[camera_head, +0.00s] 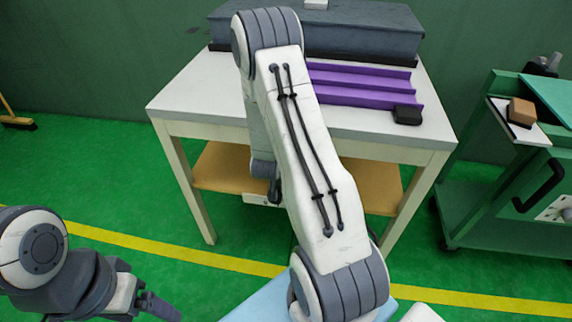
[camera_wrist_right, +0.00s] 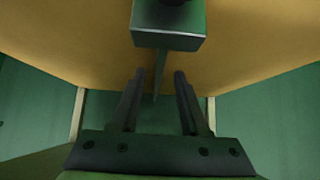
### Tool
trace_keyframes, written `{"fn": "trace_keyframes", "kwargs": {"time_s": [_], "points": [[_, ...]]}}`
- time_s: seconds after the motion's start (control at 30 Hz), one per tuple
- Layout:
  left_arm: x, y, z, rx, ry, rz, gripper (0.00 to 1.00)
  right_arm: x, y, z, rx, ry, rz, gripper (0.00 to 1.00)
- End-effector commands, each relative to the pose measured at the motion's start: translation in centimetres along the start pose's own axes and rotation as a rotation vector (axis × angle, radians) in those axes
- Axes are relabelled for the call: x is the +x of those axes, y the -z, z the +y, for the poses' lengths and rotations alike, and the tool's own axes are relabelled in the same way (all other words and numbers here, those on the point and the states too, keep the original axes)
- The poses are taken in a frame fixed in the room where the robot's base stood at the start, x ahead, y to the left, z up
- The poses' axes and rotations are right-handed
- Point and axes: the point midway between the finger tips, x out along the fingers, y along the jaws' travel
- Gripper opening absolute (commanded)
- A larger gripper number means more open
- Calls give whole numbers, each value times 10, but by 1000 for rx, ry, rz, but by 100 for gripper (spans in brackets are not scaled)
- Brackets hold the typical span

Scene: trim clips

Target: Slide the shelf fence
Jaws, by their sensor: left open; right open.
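The tan lower shelf (camera_head: 368,188) sits under the white table; my right arm hides its middle. In the right wrist view the tan board (camera_wrist_right: 60,45) fills the top. A grey-green block (camera_wrist_right: 168,25) with a dark round part stands ahead, and a thin upright plate (camera_wrist_right: 160,75) runs from it between my fingers. I cannot tell which part is the fence. My right gripper (camera_wrist_right: 158,78) is open, one finger on each side of the plate, with gaps showing. My left gripper (camera_head: 158,303) is open and empty, low at the left, away from the table.
On the white table (camera_head: 195,95) lie a purple channelled tray (camera_head: 365,85), a black block (camera_head: 407,115) and a long grey box (camera_head: 360,30). A green cart (camera_head: 500,205) stands at the right with a brown block (camera_head: 522,111).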

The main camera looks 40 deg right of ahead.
Motion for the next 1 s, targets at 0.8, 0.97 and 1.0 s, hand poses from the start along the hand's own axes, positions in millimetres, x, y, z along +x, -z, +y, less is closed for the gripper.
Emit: {"fn": "trace_keyframes", "kwargs": {"time_s": [0.8,0.97,1.0], "points": [[21,-1,-2,0,0,0,82,59,0,-1,-2,1,0,11],[21,-1,-2,0,0,0,82,59,0,-1,-2,1,0,0],[21,-1,-2,0,0,0,82,59,-1,-1,-2,1,0,0]]}}
